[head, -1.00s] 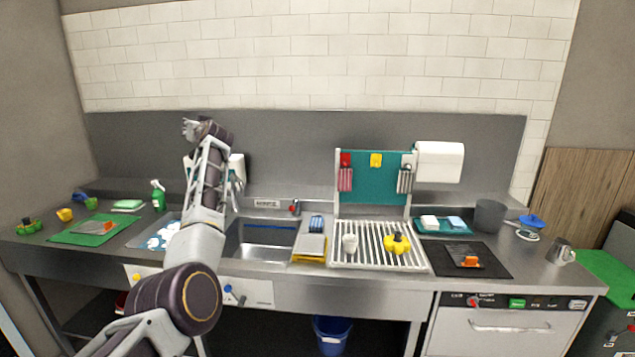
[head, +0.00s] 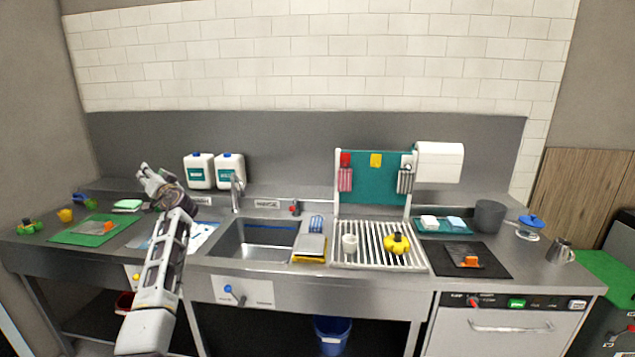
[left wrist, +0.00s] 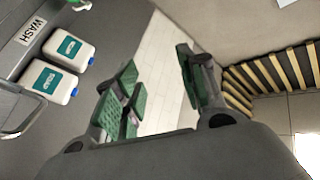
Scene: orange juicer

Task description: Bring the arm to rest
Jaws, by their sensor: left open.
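My left gripper (head: 146,172) is raised above the left part of the counter in the head view, its fingers pointing up and to the left. In the left wrist view its two green-padded fingers (left wrist: 160,95) are apart with nothing between them. My left arm comes up from the bottom left, in front of the counter's front edge. My right gripper is in neither view.
Two white jugs (head: 199,171) stand behind the counter sink (head: 258,240). A drying rack (head: 375,258) and black mat (head: 490,262) are to the right.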

